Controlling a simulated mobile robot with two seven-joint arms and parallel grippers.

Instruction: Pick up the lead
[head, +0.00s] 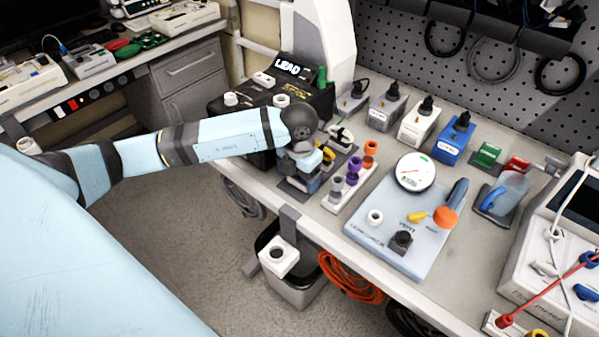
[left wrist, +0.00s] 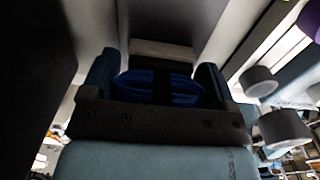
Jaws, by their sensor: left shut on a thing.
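My left arm reaches in from the left over the bench edge, with its gripper (head: 303,178) pointing down at the front of the bench, beside a black case. In the left wrist view, the two fingers are shut on a dark blue rounded thing (left wrist: 160,90). I cannot tell whether this is the lead. In the head view, blue shows low at the gripper, but the arm hides most of it. The black case (head: 292,70) carries the word LEAD on its back part. My right gripper is not in view.
Right of my left gripper stands a rack with grey, purple and orange pieces (head: 352,178). Beyond it is a pale blue panel with a round gauge (head: 412,225). Several boxes with black knobs (head: 418,120) line the back. A bin (head: 290,282) and coiled orange cable (head: 348,278) are below.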

